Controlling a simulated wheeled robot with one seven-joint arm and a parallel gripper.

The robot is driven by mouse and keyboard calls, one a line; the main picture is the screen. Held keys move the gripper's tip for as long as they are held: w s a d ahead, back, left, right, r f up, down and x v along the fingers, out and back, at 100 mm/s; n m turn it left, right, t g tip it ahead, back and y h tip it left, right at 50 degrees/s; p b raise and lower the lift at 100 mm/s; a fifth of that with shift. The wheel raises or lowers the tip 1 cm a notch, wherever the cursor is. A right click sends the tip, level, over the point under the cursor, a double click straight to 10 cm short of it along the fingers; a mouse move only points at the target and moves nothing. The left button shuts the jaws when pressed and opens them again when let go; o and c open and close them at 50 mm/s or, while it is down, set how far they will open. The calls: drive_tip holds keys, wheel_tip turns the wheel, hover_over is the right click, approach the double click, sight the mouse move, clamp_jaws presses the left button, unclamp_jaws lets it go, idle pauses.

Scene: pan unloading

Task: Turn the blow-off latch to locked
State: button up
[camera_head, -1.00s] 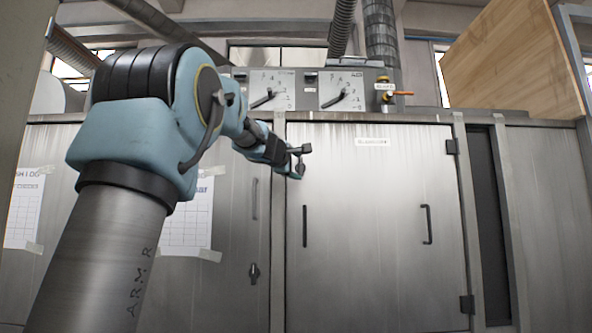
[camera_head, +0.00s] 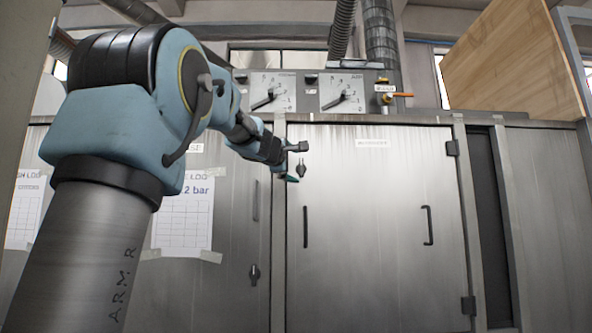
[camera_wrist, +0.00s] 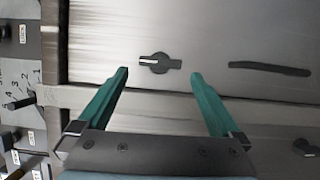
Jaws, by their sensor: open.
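A small dark latch (camera_head: 301,168) is on the upper left of the right-hand steel door. In the wrist view this latch (camera_wrist: 160,63) lies ahead, between the lines of the two fingertips; its knob lies along the picture's width, with a white mark at its left end. In the head view it stands upright. My gripper (camera_head: 292,163) is open and empty in front of the door's left edge. Its teal fingers (camera_wrist: 159,76) are spread, with no contact on the latch visible. A similar latch (camera_head: 253,273) is low on the left-hand door.
The right-hand door carries a blurred label (camera_head: 373,142) and a dark bar handle (camera_head: 428,225). Paper sheets (camera_head: 183,215) are taped at left.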

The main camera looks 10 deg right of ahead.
drive_tip(key=b+v, duration=0.1)
drive_tip(key=v, duration=0.7)
drive_tip(key=shift+f, duration=0.15)
drive_tip(key=s+a+f+m+g+y, duration=0.1)
drive_tip(key=a+f+m+g+y, duration=0.15)
drive_tip(key=f, duration=0.95)
drive_tip(key=s+a+f+m+g+y, duration=0.1)
drive_tip(key=s+a+f+m+g, duration=0.15)
drive_tip(key=f, duration=0.95)
drive_tip(key=s+a+f+m+g+y, duration=0.1)
drive_tip(key=a+f+m+g+y, duration=0.15)
drive_tip(key=f, duration=1.05)
drive_tip(key=s+a+f+m+g+y, duration=0.25)
drive_tip(key=s+a+f, duration=0.35)
drive_tip(key=s+f, duration=0.4)
drive_tip(key=s+a+f+m+g+y, duration=0.1)
drive_tip(key=s+a+f+m+g, duration=0.4)
drive_tip(key=s+f, duration=0.55)
wheel_tip(320, 180, up, 22)
drive_tip(key=w+n+t+p, duration=0.1)
drive_tip(key=n+p, duration=0.1)
drive_tip(key=p, duration=1.9)
drive_tip(key=shift+w+a+f+t, duration=0.2)
drive_tip(key=shift+w+a+t, duration=0.1)
drive_tip(key=shift+a, duration=0.15)
